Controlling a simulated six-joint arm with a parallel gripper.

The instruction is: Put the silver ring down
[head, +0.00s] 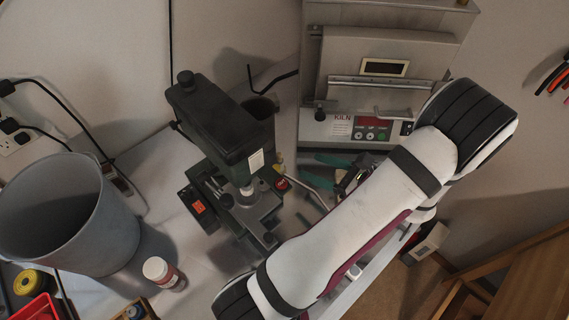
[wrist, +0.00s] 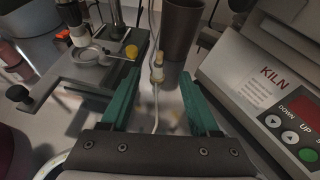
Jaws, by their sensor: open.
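My gripper (head: 322,172) has green fingers and stands open between the drill press and the kiln. In the wrist view my gripper (wrist: 158,78) has its two fingers well apart, with nothing clasped between them. A thin pale rod with a brass-coloured fitting (wrist: 157,68) shows in the gap; I cannot tell its distance. I cannot make out the silver ring for certain. A round silver-rimmed piece (wrist: 88,54) lies on the drill press base, left of the fingers and apart from them. I cannot tell whether it is the ring. My arm hides part of the bench in the head view.
The dark green drill press (head: 224,125) stands left of my gripper. The kiln (head: 358,125) is close on the right. A dark cup (wrist: 182,30) stands ahead. A grey bin (head: 65,215) and a small jar (head: 160,271) stand at the left. Bench between them is clear.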

